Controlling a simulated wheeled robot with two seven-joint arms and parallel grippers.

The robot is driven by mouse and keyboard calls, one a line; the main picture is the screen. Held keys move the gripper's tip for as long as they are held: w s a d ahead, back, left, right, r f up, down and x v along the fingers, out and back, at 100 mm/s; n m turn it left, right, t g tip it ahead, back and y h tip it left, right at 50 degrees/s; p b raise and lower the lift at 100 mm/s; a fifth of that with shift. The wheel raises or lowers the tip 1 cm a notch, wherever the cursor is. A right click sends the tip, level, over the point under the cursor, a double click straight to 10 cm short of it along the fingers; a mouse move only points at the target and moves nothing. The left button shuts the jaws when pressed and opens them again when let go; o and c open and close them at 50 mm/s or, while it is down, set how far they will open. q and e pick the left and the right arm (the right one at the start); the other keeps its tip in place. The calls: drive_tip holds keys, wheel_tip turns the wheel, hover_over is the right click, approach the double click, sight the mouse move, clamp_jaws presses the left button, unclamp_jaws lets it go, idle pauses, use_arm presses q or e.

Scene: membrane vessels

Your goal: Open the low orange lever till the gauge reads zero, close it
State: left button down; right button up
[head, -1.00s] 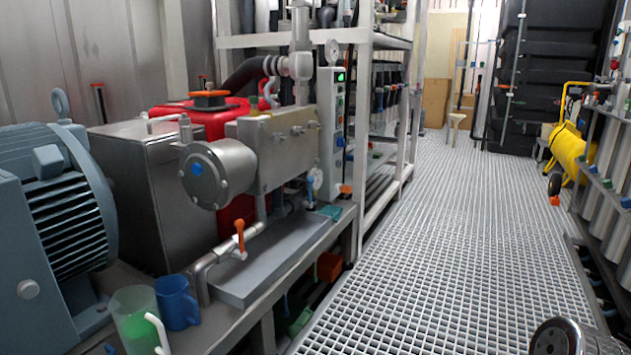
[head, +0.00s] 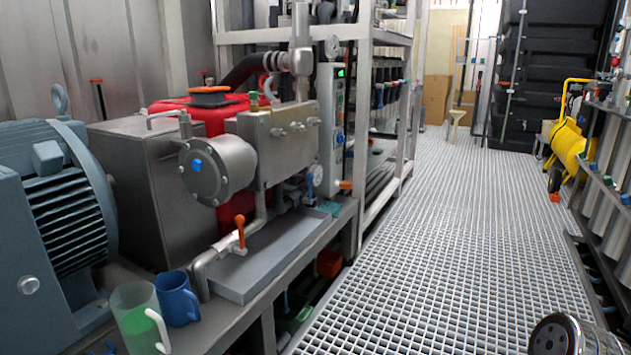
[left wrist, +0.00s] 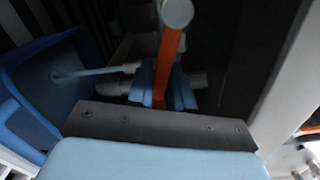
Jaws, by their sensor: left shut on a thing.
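In the left wrist view my left gripper (left wrist: 165,92) has its blue fingers closed on an orange lever (left wrist: 168,55), which has a round grey end. A pale pipe (left wrist: 190,83) passes behind the fingers. The gripper is hidden in the head view. There, an upright orange lever (head: 240,232) stands on a pipe above the grey tray (head: 245,290), and an orange part (head: 328,263) shows low beneath the bench. One round gauge (head: 315,175) is beside the steel block, another (head: 332,47) is higher up. Their readings are too small to tell. My right gripper is out of view.
A green-filled jug (head: 140,320) and a blue jug (head: 177,298) stand at the bench's front left. A large motor (head: 55,200) is behind them. A blue container (left wrist: 45,85) is close left of my left gripper.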

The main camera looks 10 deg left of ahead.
use_arm(q)
drive_tip(key=s+f+m, duration=0.1)
drive_tip(key=m, duration=0.2)
drive_tip(key=s+a+f+m, duration=0.1)
drive_tip(key=f+m, duration=0.1)
drive_tip(key=m, duration=0.2)
drive_tip(key=s+f+m, duration=0.1)
drive_tip(key=s+m, duration=0.1)
drive_tip(key=m, duration=0.2)
drive_tip(key=shift+a+f, duration=0.2)
drive_tip(key=shift+a, duration=0.05)
drive_tip(key=m, duration=0.1)
drive_tip(key=s+m, duration=0.1)
drive_tip(key=s+a+m, duration=0.1)
drive_tip(key=m, duration=0.1)
drive_tip(key=shift+f, duration=0.3)
drive_tip(key=c, duration=1.2)
unclamp_jaws()
drive_tip(key=shift+o, duration=0.7)
drive_tip(key=shift+r, duration=0.1)
